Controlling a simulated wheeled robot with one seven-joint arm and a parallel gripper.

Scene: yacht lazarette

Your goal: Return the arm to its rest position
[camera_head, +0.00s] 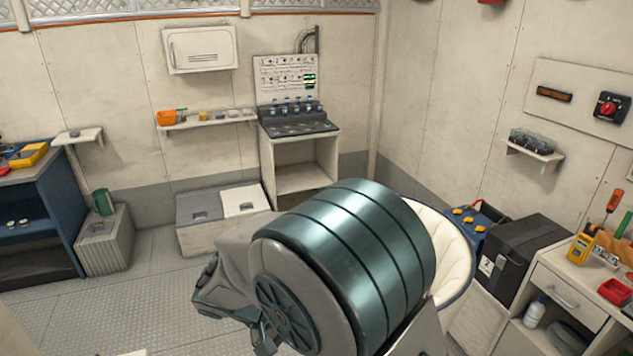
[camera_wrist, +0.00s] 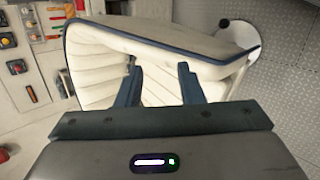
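My arm fills the lower middle of the head view, with a large teal and grey joint close to the camera. My gripper shows in the wrist view (camera_wrist: 157,82), with two dark blue fingers standing apart and a clear gap between them. Nothing is held between the fingers. Behind them is a cream padded seat with dark blue piping (camera_wrist: 160,40), which also shows partly behind my arm in the head view (camera_head: 447,245). I cannot tell how far the fingertips are from the seat. The fingertips are not clearly visible in the head view.
A black box (camera_head: 525,255) and a white cabinet (camera_head: 570,295) with tools stand at the right. A workbench (camera_head: 300,130) and low white lockers (camera_head: 215,210) stand along the back wall. A blue bench (camera_head: 40,215) is at the left. The grey floor (camera_head: 140,295) at left is clear.

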